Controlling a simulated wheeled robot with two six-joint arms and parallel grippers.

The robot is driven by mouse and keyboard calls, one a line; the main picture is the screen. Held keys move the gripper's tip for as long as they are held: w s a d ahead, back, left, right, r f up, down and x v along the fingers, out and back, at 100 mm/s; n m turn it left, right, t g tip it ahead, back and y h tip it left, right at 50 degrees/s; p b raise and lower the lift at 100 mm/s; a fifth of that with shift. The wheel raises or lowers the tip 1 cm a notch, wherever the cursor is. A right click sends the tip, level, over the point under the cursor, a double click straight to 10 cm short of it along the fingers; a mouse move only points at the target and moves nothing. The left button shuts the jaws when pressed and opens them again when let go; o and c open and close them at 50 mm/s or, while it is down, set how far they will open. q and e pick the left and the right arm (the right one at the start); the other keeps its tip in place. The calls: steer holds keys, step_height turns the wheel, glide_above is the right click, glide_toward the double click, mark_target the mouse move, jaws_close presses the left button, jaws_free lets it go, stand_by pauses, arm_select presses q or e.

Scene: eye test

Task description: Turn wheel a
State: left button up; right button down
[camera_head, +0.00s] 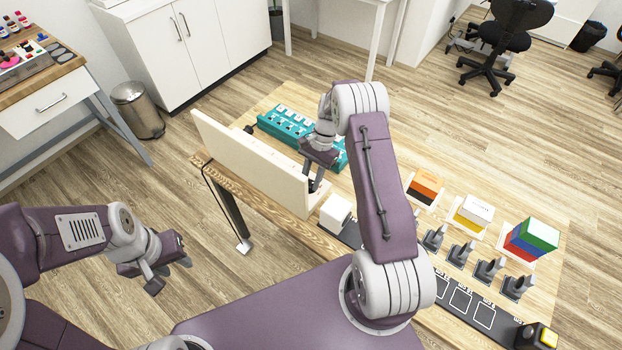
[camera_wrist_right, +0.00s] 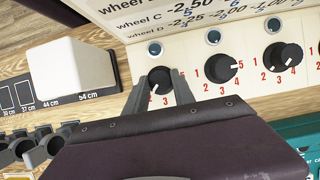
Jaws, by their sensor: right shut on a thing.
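In the right wrist view several black knobs with red numbers stand in a row on a cream panel (camera_wrist_right: 200,50). The leftmost knob (camera_wrist_right: 159,77) is between the fingertips of my right gripper (camera_wrist_right: 160,88), which is shut on it. A second knob (camera_wrist_right: 222,69) and a third knob (camera_wrist_right: 283,56) stand apart to the right. Printed lines above read "wheel C" and "wheel D"; I cannot tell which knob is wheel a. In the head view the panel (camera_head: 250,160) shows its back, and the knobs are hidden. My left gripper (camera_head: 171,274) is open and empty, left of the table.
A white block (camera_head: 335,211) stands on a black scale strip by the panel's near end. A teal rack (camera_head: 285,125) lies beyond the panel. Grey clips (camera_head: 461,252) and coloured blocks (camera_head: 530,236) are at the right. A cable hangs off the table's left edge.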

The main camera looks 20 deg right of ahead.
steer(key=shift+w+r, duration=0.15)
steer(key=c, duration=1.1)
jaws_free()
steer(key=shift+o, duration=0.2)
steer(key=v, duration=0.9)
steer(key=shift+b, duration=0.3)
